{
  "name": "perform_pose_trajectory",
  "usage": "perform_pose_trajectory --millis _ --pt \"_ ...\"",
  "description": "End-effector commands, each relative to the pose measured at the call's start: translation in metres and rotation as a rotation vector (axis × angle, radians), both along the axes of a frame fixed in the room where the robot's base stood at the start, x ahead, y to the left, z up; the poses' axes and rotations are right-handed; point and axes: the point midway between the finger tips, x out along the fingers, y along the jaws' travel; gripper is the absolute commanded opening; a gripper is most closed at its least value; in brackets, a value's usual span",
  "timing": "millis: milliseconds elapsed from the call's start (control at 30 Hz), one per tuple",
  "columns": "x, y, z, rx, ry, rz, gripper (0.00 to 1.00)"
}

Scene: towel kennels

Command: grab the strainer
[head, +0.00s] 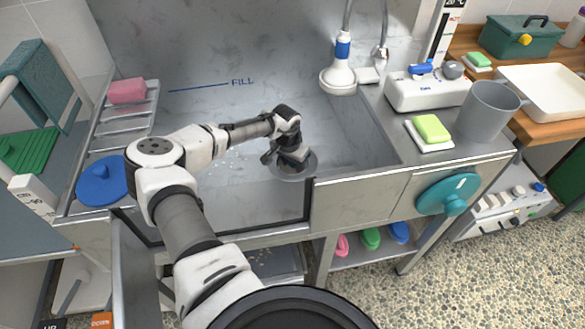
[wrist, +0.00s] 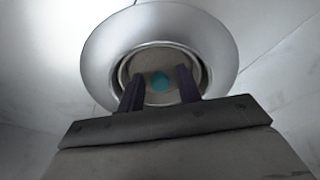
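The strainer (wrist: 162,82) appears in the wrist view as a dark round disc with a teal knob at its centre, inside a wide shiny metal ring. In the head view the round metal drain (head: 298,176) is in the tub floor near the front wall, with its middle hidden by my gripper. My gripper (head: 288,163) points down over it. In the wrist view the two dark fingers of my gripper (wrist: 160,88) are apart, one on each side of the teal knob, with a gap visible on both sides. Nothing is held.
The steel tub's front wall (head: 255,205) is close to my gripper. A blue disc (head: 103,181) lies on the left ledge. A grey pitcher (head: 487,112) and a green sponge (head: 431,128) stand on the right counter. The tub floor is otherwise mostly clear.

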Motion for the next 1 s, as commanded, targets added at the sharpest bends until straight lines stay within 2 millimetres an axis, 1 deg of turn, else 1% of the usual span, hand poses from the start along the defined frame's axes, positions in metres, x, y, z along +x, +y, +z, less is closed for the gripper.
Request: perform_pose_trajectory --millis 33,233,267,467,567,667,900,1000 --pt "0.0 0.0 0.0 0.0 0.0 0.0 0.28" --pt "0.0 0.0 0.0 0.0 0.0 0.0 0.01" --pt "0.0 0.0 0.0 0.0 0.0 0.0 0.0" --pt "0.0 0.0 0.001 0.0 0.0 0.0 0.0" --pt "0.0 0.0 0.004 -0.001 0.0 0.0 0.0" --pt "0.0 0.0 0.016 -0.002 -0.001 0.002 0.0" --pt "0.001 0.0 0.065 -0.003 -0.002 0.001 0.0" --pt "0.0 0.0 0.082 -0.002 -0.002 0.0 0.0"
